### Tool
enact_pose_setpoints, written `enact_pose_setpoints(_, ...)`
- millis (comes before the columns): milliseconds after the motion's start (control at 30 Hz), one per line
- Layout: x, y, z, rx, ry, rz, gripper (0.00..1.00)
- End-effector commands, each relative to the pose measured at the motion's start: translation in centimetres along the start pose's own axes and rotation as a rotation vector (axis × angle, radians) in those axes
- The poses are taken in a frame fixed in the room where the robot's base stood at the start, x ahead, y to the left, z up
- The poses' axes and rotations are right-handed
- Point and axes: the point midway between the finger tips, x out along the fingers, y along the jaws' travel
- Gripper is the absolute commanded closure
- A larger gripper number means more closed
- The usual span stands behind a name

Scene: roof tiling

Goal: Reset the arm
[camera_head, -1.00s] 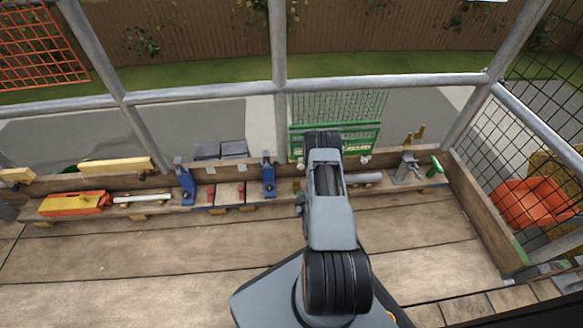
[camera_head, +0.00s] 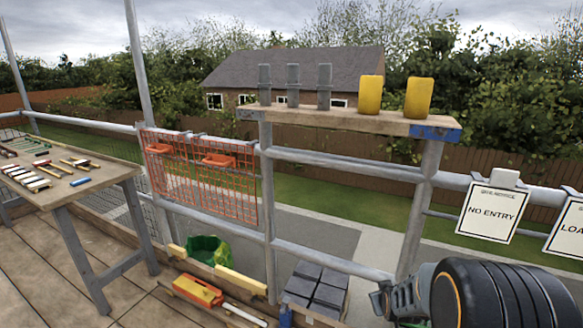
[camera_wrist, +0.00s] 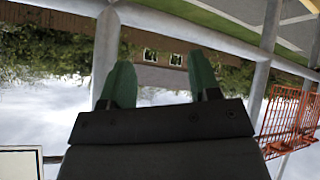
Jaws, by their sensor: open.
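In the wrist view my gripper (camera_wrist: 160,80) shows two green fingers spread apart with nothing between them. That view is upside down, with sky below and the fence, house and scaffold poles above. In the head view my arm (camera_head: 480,295) shows at the lower right, in front of the scaffold rail. My gripper's fingertips cannot be made out clearly there.
A workbench (camera_head: 70,190) with hand tools stands at the left. Orange mesh (camera_head: 200,175) hangs on the rail. A plank shelf (camera_head: 340,120) holds grey pieces and two yellow cylinders (camera_head: 371,95). Signs (camera_head: 489,212) hang at the right. Dark blocks (camera_head: 318,287) are stacked below.

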Motion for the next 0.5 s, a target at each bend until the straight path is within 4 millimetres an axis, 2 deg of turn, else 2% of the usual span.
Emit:
enact_pose_setpoints(33, -5.4, 0.1, -3.5, 0.017, -0.024, -0.026, 0.44)
enact_pose_setpoints(100, -10.5, -0.7, -5.2, 0.05, -0.084, -0.065, 0.44)
enact_pose_setpoints(200, -17.3, -1.6, -6.8, 0.091, -0.168, -0.112, 0.44)
enact_pose_setpoints(300, -23.3, -2.4, -7.4, 0.124, -0.246, -0.149, 0.44)
enact_pose_setpoints(400, -28.1, -3.0, -7.5, 0.149, -0.312, -0.175, 0.44)
enact_pose_setpoints(500, -31.6, -3.4, -7.1, 0.166, -0.364, -0.192, 0.44)
